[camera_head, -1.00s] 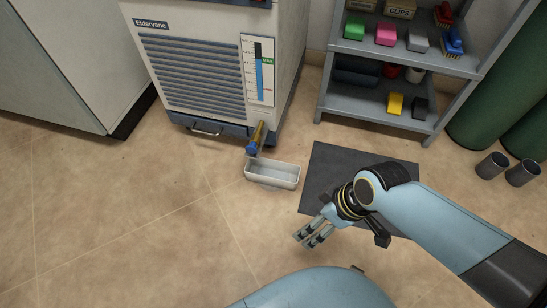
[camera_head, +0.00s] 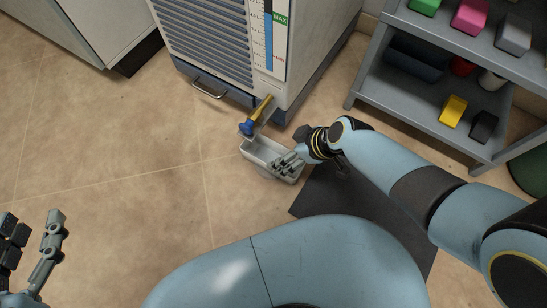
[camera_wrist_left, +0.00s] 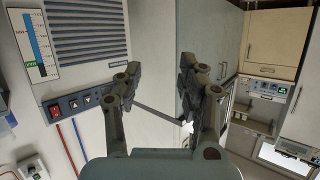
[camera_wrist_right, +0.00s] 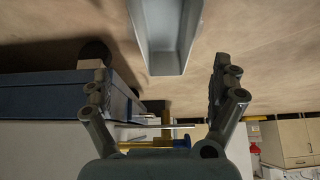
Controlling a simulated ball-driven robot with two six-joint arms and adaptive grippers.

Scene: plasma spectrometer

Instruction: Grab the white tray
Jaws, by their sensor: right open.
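The white tray (camera_head: 257,150) is a small rectangular open tub on the floor, below the brass drain valve with a blue handle (camera_head: 250,127). My right gripper (camera_head: 285,165) is over the tray's right end in the head view and hides part of it; whether it touches cannot be told. In the right wrist view the tray (camera_wrist_right: 168,62) shows at the top, beyond the open, empty fingers (camera_wrist_right: 160,92). My left gripper (camera_head: 35,240) is at the lower left of the head view, far from the tray, open and empty. The left wrist view shows its spread fingers (camera_wrist_left: 160,90).
The spectrometer cabinet (camera_head: 215,45) with a front handle (camera_head: 208,88) stands behind the tray. A dark mat (camera_head: 310,200) lies to the right. A grey shelf (camera_head: 420,110) with coloured boxes stands at the right. The floor left of the tray is clear.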

